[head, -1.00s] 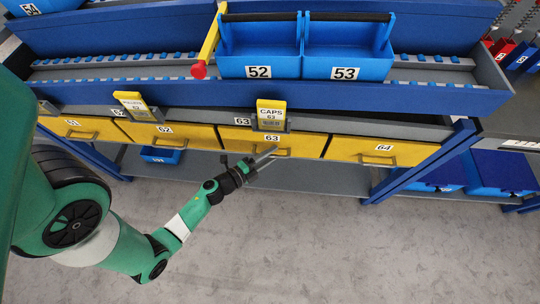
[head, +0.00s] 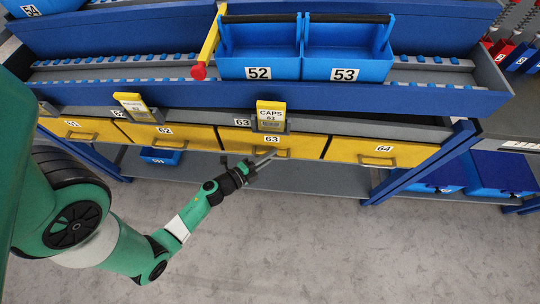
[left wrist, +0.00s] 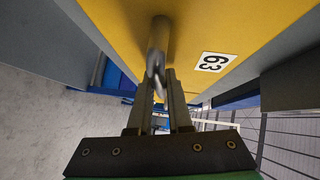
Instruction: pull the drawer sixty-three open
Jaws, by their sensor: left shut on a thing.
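The yellow drawer 63 (head: 300,143) is in the middle of the drawer row in the head view, below the yellow CAPS 63 card. Its front looks slightly forward of its neighbours. My left gripper (head: 267,159) reaches it from below left. In the left wrist view, the drawer front (left wrist: 225,25) with its 63 label fills the top. The grey bar handle (left wrist: 158,42) runs down between the fingers of my left gripper (left wrist: 163,90), which is shut on it. My right gripper is in neither view.
Yellow drawers 62 (head: 185,137) and 64 (head: 375,151) flank it. Blue bins 52 (head: 258,66) and 53 (head: 345,67) stand on the shelf above. A blue rack leg (head: 420,165) stands at the right. The grey floor (head: 310,240) in front is clear.

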